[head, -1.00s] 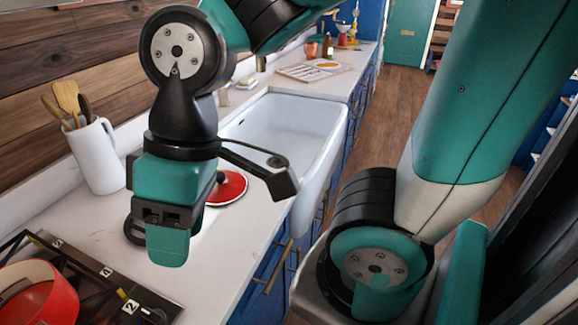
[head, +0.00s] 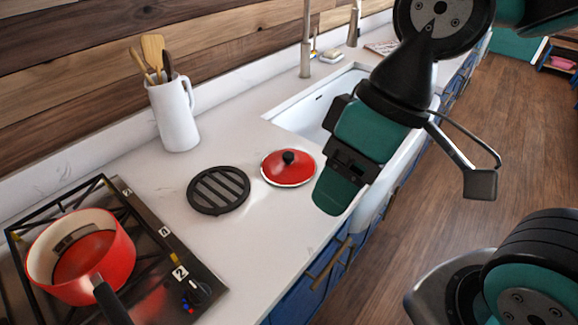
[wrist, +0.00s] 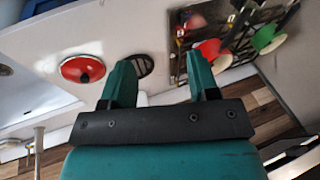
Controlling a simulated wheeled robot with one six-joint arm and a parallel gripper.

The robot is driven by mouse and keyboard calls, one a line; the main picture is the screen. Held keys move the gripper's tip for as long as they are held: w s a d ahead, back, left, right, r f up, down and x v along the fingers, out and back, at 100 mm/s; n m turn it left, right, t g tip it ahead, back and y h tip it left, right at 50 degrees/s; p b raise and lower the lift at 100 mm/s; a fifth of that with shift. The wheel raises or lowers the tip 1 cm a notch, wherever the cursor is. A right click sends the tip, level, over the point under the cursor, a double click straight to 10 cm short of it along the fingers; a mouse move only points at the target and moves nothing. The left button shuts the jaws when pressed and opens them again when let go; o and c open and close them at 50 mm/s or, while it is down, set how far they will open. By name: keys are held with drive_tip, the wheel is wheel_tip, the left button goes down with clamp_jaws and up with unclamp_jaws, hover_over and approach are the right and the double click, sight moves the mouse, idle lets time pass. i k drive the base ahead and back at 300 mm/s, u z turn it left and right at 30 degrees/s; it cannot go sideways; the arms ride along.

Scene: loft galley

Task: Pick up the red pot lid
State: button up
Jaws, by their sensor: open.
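The red pot lid (head: 275,172) lies flat on the white counter, with its black knob up, between the black trivet and the sink. It also shows at the left of the wrist view (wrist: 73,69). My gripper (wrist: 163,72) is open and empty, with its two teal fingers apart. In the head view my gripper (head: 333,192) hangs above the counter's front side, right of the lid and apart from it. The lid is in full view in both pictures.
A round black slatted trivet (head: 219,190) lies just left of the lid. A red pot (head: 108,262) stands on the black hob (head: 168,268). A white jug (head: 176,118) of wooden utensils stands by the wall. The sink (head: 305,116) is behind the lid.

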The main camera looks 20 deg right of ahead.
sight(283, 167)
drive_tip(key=z, duration=2.05)
drive_tip(key=i, duration=1.3)
drive_tip(key=u, duration=3.65)
